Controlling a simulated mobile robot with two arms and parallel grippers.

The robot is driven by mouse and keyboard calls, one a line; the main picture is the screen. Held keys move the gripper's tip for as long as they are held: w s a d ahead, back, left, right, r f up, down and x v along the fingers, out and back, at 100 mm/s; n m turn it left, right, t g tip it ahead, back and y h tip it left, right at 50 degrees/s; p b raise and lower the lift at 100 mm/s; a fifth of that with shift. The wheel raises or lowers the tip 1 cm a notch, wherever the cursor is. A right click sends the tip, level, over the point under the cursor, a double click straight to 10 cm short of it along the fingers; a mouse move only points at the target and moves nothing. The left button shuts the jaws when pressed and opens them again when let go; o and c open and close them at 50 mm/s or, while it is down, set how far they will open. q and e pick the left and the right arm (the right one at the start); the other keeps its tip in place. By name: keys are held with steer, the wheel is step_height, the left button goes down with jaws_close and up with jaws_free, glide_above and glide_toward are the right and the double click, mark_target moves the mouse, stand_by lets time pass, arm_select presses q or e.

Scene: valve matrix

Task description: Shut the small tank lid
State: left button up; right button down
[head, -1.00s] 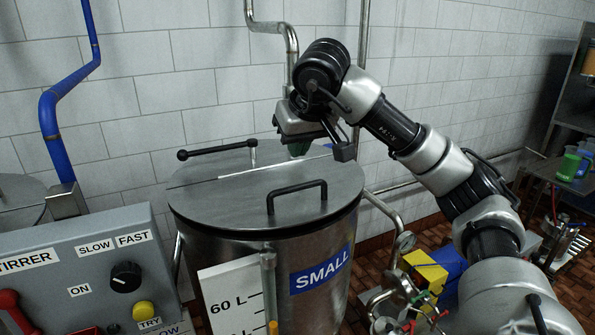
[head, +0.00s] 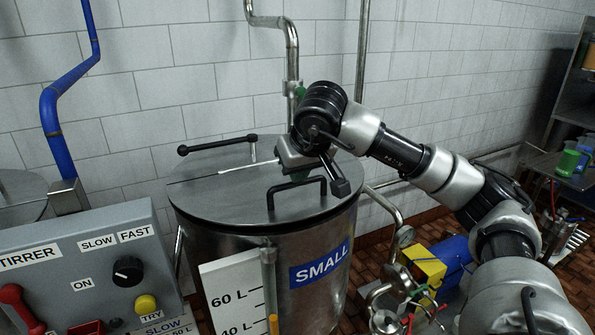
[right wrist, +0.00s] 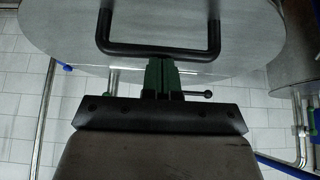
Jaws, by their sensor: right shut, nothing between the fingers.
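The small tank (head: 230,250) is a steel drum with a blue SMALL label. Its grey round lid (head: 225,200) lies flat across the top, with no visible gap at the front rim. A black bar handle (head: 297,183) stands on the front part of the lid; it also shows in the right wrist view (right wrist: 158,50). My right gripper (head: 300,174) is over the lid, just behind the handle, partly hidden by its own wrist. Its green fingers (right wrist: 162,76) are shut and empty, close to the handle; I cannot tell whether they touch. My left gripper is not in view.
A grey stirrer panel (head: 60,270) with knob and buttons stands at the front left. A level gauge board (head: 228,290) is on the tank's front. Pipes run up the tiled wall behind. A yellow box (head: 425,262) and pipework are right of the tank.

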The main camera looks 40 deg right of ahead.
steer(key=shift+s+a+f+t+b, duration=0.1)
steer(key=shift+s+f+t+b, duration=0.1)
steer(key=shift+f+b, duration=0.4)
steer(key=shift+s+f+t+b, duration=0.1)
steer(key=shift+f+t+b, duration=0.1)
steer(key=shift+f+b, duration=0.5)
steer(key=shift+b, duration=0.2)
steer(key=shift+s, duration=0.15)
steer(key=shift+a+r, duration=0.1)
steer(key=shift+r, duration=0.1)
